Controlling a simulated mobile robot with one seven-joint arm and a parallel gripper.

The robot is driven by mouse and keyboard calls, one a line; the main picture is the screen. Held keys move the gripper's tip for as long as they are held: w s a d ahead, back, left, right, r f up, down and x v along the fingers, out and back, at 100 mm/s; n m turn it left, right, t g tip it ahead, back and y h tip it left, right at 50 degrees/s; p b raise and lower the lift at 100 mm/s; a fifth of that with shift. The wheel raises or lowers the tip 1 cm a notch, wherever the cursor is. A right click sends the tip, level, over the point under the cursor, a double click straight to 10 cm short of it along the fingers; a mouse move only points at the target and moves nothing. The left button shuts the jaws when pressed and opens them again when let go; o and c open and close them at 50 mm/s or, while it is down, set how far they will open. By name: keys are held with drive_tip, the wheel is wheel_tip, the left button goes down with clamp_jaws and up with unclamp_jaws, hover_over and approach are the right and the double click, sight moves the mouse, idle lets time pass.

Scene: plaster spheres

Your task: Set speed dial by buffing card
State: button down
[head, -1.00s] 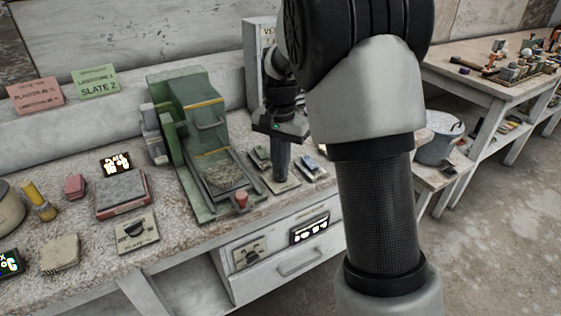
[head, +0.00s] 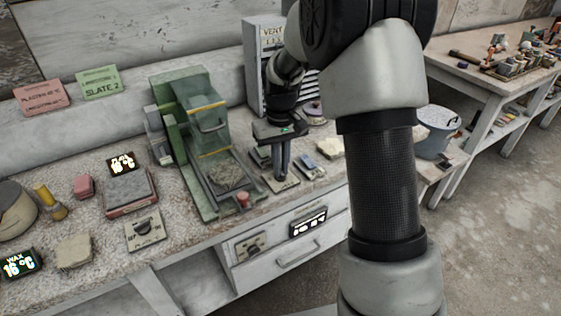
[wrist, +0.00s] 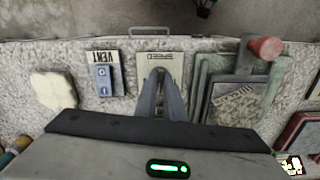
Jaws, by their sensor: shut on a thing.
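The speed dial plate (wrist: 172,57) is a pale plate labelled SPEED, upside down in the wrist view; it also shows on the bench in the head view (head: 290,183). The gripper also shows in the head view (head: 281,176). The dial's pointer setting cannot be seen. A green card (head: 98,83) reading SLATE 2 leans at the back wall, beside a pink card (head: 43,97) with small text. The green card's upper line looks like limestone.
A green machine (head: 188,115) with a red knob (wrist: 266,48) stands beside the plate. A VENT switch plate (wrist: 104,75) lies on the other side, near a pale block (wrist: 53,90). Displays and a dial plate (head: 144,230) sit at left. Drawers are below the bench edge.

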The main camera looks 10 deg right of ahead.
drive_tip(key=shift+n, duration=0.6)
drive_tip(key=c, duration=1.9)
unclamp_jaws()
drive_tip(key=shift+o, duration=0.2)
wheel_tip(320, 180, up, 18)
drive_tip(key=p, duration=0.3)
drive_tip(key=shift+f+p, duration=0.25)
drive_tip(key=shift+p, duration=0.05)
